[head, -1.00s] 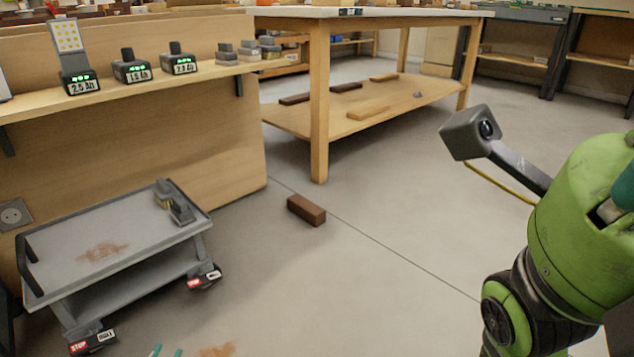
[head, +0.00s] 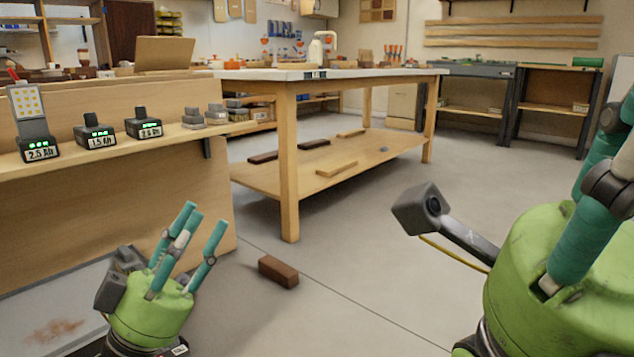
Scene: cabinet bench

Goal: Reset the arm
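My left gripper (head: 203,222) is green with teal fingers and shows at the lower left in the head view. Its fingers point up, spread apart, with nothing between them, so it is open and empty. It covers part of the grey cart behind it. My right gripper (head: 590,215) is large and close at the right edge. Its teal fingers reach up and are cut off by the frame, so I cannot tell how far they are apart. A camera on a bracket juts out from it to the left.
A grey cart (head: 30,300) is at the lower left. A shelf (head: 60,165) with battery packs (head: 98,133) stands above it. A brown brick (head: 278,271) lies on the floor near a wooden workbench (head: 290,170). The floor at centre right is clear.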

